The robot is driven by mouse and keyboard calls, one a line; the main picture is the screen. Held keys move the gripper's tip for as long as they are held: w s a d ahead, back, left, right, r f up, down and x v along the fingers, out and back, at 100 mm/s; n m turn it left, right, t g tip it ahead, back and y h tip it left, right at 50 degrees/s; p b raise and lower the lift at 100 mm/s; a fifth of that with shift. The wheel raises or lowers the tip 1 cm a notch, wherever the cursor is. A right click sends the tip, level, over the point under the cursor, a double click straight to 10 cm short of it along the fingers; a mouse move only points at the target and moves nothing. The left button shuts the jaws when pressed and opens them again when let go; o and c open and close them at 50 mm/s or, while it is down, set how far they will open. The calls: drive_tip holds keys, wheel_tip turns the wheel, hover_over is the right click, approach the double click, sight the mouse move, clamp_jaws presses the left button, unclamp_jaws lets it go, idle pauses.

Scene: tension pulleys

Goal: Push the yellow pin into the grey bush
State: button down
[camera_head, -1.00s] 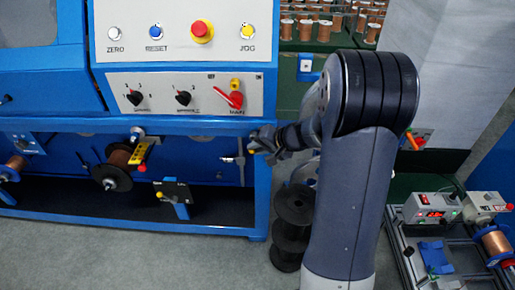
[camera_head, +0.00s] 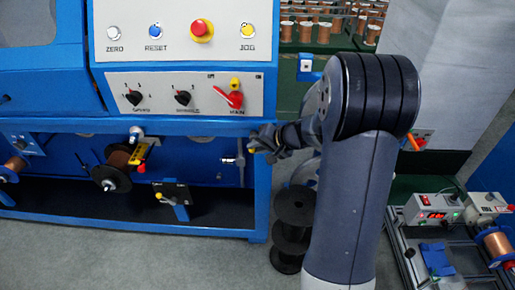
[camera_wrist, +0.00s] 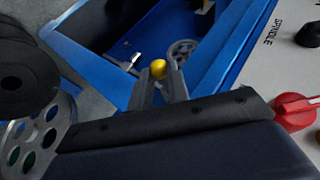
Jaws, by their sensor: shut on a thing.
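My gripper (camera_head: 257,145) is shut on the yellow pin, beside the right post of the blue machine frame. I cannot tell for certain which part is the grey bush.
The blue machine frame (camera_head: 256,200) and its control panel with a red switch (camera_head: 234,100) are close to the gripper. A spoked pulley (camera_wrist: 183,50) lies beyond the fingers. Black spools (camera_head: 294,205) stand stacked below my arm. A copper spool (camera_head: 119,168) is further left.

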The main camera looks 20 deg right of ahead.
drive_tip(key=shift+w+d, duration=0.2)
drive_tip(key=shift+w, duration=0.4)
drive_tip(key=shift+w+d, duration=0.2)
drive_tip(key=shift+w, duration=0.35)
drive_tip(key=shift+w+d+b, duration=0.1)
drive_tip(key=shift+w+b, duration=0.2)
drive_tip(key=shift+b, duration=0.1)
idle(0.4)
drive_tip(key=c, duration=1)
unclamp_jaws()
drive_tip(key=shift+c, duration=0.2)
drive_tip(key=s+d+r+p, duration=0.2)
drive_tip(key=d+r, duration=0.4)
drive_tip(key=shift+r+p, duration=0.2)
drive_tip(key=shift+p, duration=0.1)
drive_tip(key=shift+f, duration=0.1)
drive_tip(key=w+a+f+b, duration=0.1)
drive_tip(key=a+f+b, duration=0.1)
drive_tip(key=a+f, duration=0.3)
drive_tip(key=shift+w+a+f, duration=0.3)
drive_tip(key=shift+w+f, duration=0.1)
drive_tip(key=shift+r, duration=0.1)
